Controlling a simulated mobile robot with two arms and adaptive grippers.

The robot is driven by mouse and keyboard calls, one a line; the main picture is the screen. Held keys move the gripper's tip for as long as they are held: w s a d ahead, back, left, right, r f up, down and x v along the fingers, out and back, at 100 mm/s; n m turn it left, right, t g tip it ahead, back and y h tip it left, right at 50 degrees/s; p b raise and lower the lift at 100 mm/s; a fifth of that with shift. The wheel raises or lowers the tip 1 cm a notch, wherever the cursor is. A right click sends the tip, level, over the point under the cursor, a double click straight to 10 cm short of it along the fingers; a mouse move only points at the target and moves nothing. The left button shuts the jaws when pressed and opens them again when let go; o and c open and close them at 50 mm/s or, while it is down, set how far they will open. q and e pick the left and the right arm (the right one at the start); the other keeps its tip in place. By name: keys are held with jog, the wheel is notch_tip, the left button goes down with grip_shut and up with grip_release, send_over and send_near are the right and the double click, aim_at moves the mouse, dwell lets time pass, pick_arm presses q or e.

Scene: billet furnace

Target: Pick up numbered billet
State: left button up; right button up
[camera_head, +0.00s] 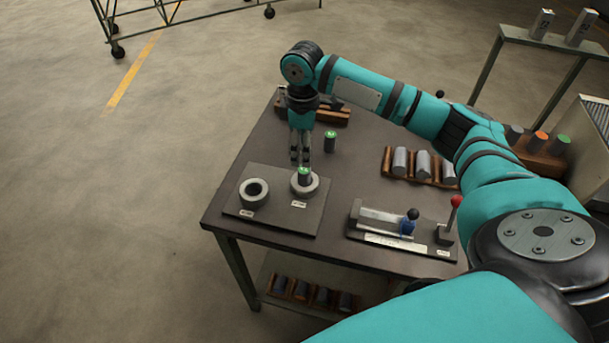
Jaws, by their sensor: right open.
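A dark billet with a green, marked top (303,176) stands upright in the right grey ring (312,188) on a dark plate (274,220). A second green-topped billet (330,143) stands upright on the table, behind and right of it. The marks on the tops are too small to read surely. My right gripper (300,160) points down just above the billet in the ring. It is open; I cannot tell whether its fingertips touch the billet. My left gripper is out of view.
The left ring (254,192) is empty. A wooden rack (388,160) holds grey billets. A fixture with black, blue and red knobs (380,232) stands at the table's front right. Another wooden rack (332,113) is partly behind my right arm. More billets lie on the lower shelf (303,294).

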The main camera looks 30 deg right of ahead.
aim_at(304, 169)
notch_tip(304, 169, down, 3)
jog(key=shift+f, duration=0.1)
notch_tip(304, 169, down, 5)
jog(key=shift+s+d+r+p, duration=0.1)
jog(key=shift+d+r+p, duration=0.1)
jog(key=shift+p, duration=0.85)
jog(key=shift+f, duration=0.3)
grip_shut()
jog(key=shift+r, duration=0.1)
